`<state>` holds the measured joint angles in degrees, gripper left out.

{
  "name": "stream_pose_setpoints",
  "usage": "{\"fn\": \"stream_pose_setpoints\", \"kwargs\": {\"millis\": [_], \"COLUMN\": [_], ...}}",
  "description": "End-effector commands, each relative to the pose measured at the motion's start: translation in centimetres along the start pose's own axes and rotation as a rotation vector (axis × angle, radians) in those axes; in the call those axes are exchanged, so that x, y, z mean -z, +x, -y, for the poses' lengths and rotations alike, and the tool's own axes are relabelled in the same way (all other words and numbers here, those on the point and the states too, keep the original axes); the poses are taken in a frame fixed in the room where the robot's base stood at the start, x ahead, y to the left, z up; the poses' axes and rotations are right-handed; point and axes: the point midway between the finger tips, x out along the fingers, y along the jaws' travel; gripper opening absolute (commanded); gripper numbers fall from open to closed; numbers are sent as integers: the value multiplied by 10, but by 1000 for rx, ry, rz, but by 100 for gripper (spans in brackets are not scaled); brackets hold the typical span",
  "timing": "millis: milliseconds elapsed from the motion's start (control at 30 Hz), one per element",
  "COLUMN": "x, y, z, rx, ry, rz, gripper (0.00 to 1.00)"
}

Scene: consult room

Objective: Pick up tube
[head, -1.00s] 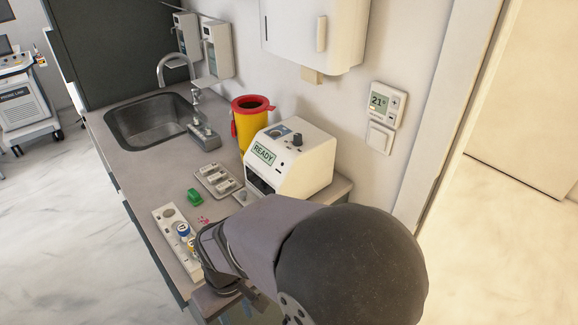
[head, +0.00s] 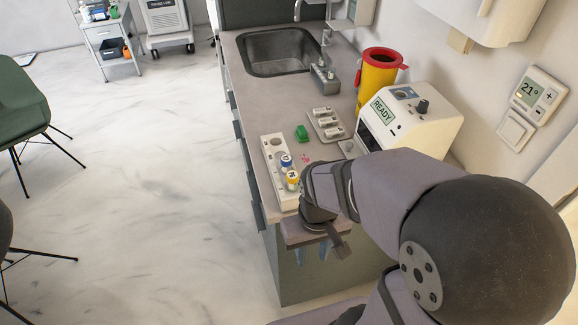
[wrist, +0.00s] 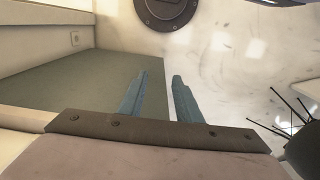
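A tube with a blue cap (head: 286,160) and a tube with a yellow cap (head: 292,180) stand in a long white rack (head: 271,156) on the counter in the head view. Only their tops show clearly. My gripper (head: 313,256) hangs below my wrist at the counter's near end, close to the rack and apart from the tubes. In the wrist view my gripper (wrist: 161,76) has its two blue fingers apart with nothing between them. No tube shows in the wrist view.
A green block (head: 302,132) and a grey tray (head: 326,125) of small pieces lie behind the rack. A white device reading READY (head: 420,122), a yellow sharps bin (head: 377,85) and a sink (head: 281,50) also bound the counter (head: 258,98).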

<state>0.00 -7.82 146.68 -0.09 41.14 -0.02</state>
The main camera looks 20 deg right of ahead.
Motion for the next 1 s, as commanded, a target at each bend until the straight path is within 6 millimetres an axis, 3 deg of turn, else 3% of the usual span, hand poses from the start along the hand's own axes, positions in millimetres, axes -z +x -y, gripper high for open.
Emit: {"fn": "stream_pose_setpoints", "kwargs": {"millis": [400, 500, 767, 900, 1000], "x": [0, 0, 0, 8, 26], "y": [0, 0, 0, -5, -15], "z": [0, 0, 0, 0, 0], "rx": [0, 0, 0, 0, 0], "ry": [0, 0, 0, 7, 21], "rz": [0, 0, 0, 1, -1], "gripper": [31, 46, 46, 46, 46]}}
